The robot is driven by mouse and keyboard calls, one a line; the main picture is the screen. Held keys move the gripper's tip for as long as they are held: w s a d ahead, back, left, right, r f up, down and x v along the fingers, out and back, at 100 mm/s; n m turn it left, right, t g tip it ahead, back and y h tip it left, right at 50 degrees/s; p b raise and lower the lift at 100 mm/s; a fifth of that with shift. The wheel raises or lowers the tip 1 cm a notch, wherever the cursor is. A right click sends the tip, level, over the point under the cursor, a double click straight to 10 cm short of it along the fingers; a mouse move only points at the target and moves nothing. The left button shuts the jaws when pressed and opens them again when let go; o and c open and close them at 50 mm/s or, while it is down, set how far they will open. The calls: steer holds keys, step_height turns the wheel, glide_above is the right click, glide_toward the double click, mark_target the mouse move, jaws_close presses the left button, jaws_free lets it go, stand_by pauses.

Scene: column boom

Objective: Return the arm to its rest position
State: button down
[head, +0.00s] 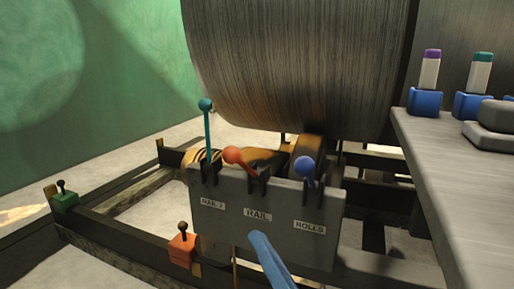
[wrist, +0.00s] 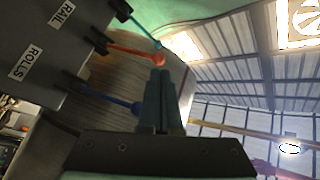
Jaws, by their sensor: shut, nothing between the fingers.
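My gripper (wrist: 160,72) shows in the wrist view with its two dark teal fingers closed together, nothing between them. Its tips overlap the picture close to the red lever's knob (wrist: 158,60); I cannot tell whether they touch. A blue bar (head: 268,260) enters the head view from below, in front of the lever panel (head: 225,232); it looks like the end of my gripper. On the panel, a teal lever (head: 207,130) stands upright, while a red lever (head: 236,156) and a blue lever (head: 305,168) sit lower. The rest of my arm is hidden.
A large grey roll (head: 300,65) is behind the panel. Dark floor rails (head: 110,240) carry a green box (head: 65,198) and an orange box (head: 183,248) with small levers.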

steer(key=w+a+r+n+g+h, duration=0.2)
steer(key=w+n+h, duration=0.25)
steer(key=h, duration=0.45)
steer(key=s+r+t+p, duration=0.35)
steer(key=r+p, duration=0.35)
steer(key=r, duration=0.8)
steer(key=s+d+r+t+p, duration=0.1)
steer(key=s+r+t+p, duration=0.35)
steer(key=r, duration=1.05)
steer(key=s+r+t+p, duration=0.2)
steer(key=s+r+p, duration=0.2)
steer(key=r+p, duration=0.8)
step_height(320, 180, up, 40)
steer(key=p, duration=3.3)
steer(key=shift+s+f+h, duration=0.2)
steer(key=shift+h, duration=0.2)
steer(key=shift+m, duration=0.25)
